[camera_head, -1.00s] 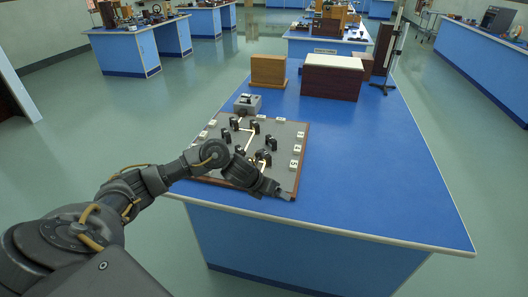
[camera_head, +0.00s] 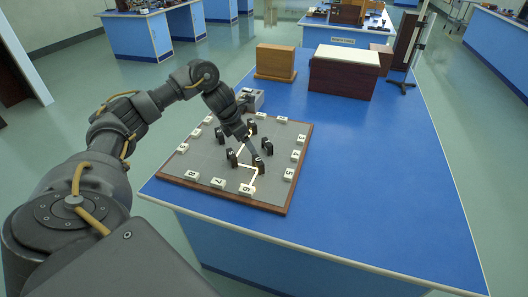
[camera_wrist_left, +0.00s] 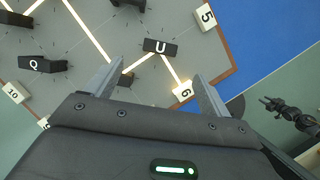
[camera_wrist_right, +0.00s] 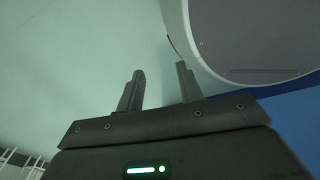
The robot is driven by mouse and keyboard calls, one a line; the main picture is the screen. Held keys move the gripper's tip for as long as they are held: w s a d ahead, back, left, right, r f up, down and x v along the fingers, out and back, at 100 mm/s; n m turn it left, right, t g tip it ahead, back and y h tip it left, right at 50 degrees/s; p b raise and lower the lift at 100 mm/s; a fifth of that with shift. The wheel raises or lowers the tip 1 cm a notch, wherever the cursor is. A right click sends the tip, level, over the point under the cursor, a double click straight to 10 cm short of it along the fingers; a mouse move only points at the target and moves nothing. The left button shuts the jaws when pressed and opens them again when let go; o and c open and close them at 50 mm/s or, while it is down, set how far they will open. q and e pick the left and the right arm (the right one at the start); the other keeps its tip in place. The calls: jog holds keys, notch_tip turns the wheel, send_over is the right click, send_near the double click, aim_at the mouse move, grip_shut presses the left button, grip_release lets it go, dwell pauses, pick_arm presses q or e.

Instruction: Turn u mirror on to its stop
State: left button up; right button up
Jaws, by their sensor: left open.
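The u mirror is a small black block lettered U (camera_wrist_left: 160,47) on the grey board, between and just beyond my left fingertips in the left wrist view. In the head view it is the dark block (camera_head: 259,163) close to the gripper. A pale light line meets it and another runs from it to the marker numbered 6 (camera_wrist_left: 182,91). My left gripper (camera_wrist_left: 157,75) is open above the board, pointing down, with nothing between its fingers. It also shows in the head view (camera_head: 251,145). My right gripper (camera_wrist_right: 160,72) is open and empty, away from the board.
The wood-edged board (camera_head: 215,150) carries several other black mirrors, including one lettered Q (camera_wrist_left: 42,65), and numbered markers round its rim. A grey box (camera_head: 252,99) stands behind it. Wooden boxes (camera_head: 343,72) stand farther back. The blue bench (camera_head: 390,170) is clear on the right.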

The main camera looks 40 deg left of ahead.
aim_at(258, 159)
pick_arm(q)
jog(key=p+x, duration=0.2)
jog(key=x, duration=0.7)
jog(key=shift+f, duration=0.2)
jog(key=shift+w+d+f, duration=0.1)
jog(key=shift+w+f, duration=0.05)
jog(key=shift+f, duration=0.4)
pick_arm(e)
jog(key=shift+s+r, duration=1)
jog(key=shift+r, duration=0.05)
pick_arm(q)
jog(key=shift+c, duration=0.8)
jog(key=c, duration=0.8)
